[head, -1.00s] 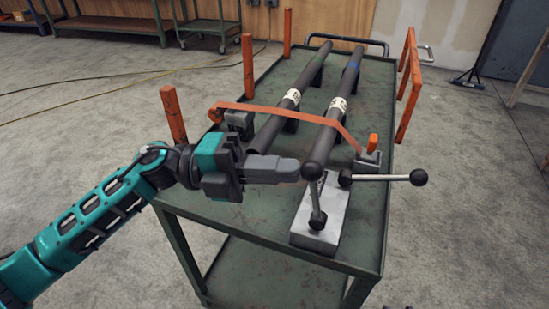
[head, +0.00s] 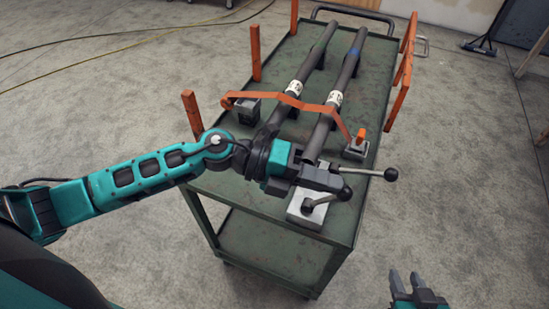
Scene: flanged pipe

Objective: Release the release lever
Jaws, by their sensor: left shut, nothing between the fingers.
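The orange strap (head: 290,99) crosses two dark pipes on the green cart. A small upright orange lever (head: 361,135) stands on the metal buckle (head: 355,151) at the strap's right end. A grey block (head: 309,212) at the cart's near end carries metal rods with black ball knobs; one knob (head: 391,174) sticks out to the right. My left gripper (head: 340,181) is shut and empty, above the block beside the rods, left of and nearer than the orange lever. It hides part of the block and the near pipe end. My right gripper (head: 408,276) is open and empty at the bottom right, off the cart.
The right pipe (head: 347,72) and left pipe (head: 310,66) run lengthwise along the cart top (head: 235,161). Orange posts (head: 193,113) stand along the left side, and an orange frame (head: 404,70) stands at the right.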

